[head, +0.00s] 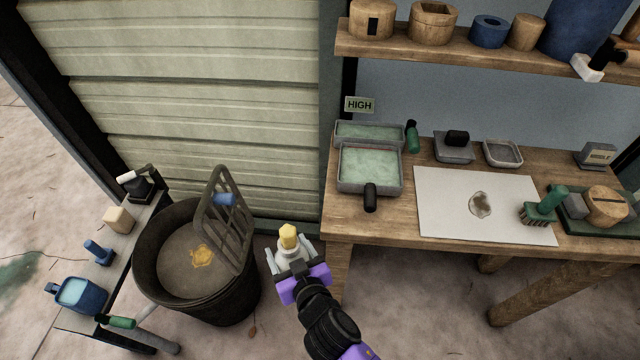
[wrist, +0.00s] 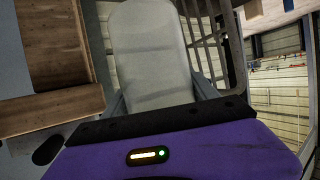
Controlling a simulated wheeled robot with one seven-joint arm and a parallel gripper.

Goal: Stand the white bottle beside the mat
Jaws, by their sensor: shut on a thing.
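My gripper (head: 290,262) is shut on the white bottle (head: 289,254), which has a yellow cap. The gripper holds it in the air in front of the bench, between the dark bin and the bench's left leg. In the wrist view the bottle's pale body (wrist: 148,60) fills the middle, between the fingers; its cap is not clear there. The mat (head: 450,205) is a white sheet with a brown stain, lying flat on the wooden bench to the right of the gripper.
The green-filled trays (head: 370,190) stand on the bench left of the mat, with a black-handled item in front. A green brush (head: 545,203) sits on the mat's right edge. The dark bin (head: 185,300) with an upright grate (head: 222,215) stands left of my gripper. Bare bench (head: 395,225) shows left of the mat.

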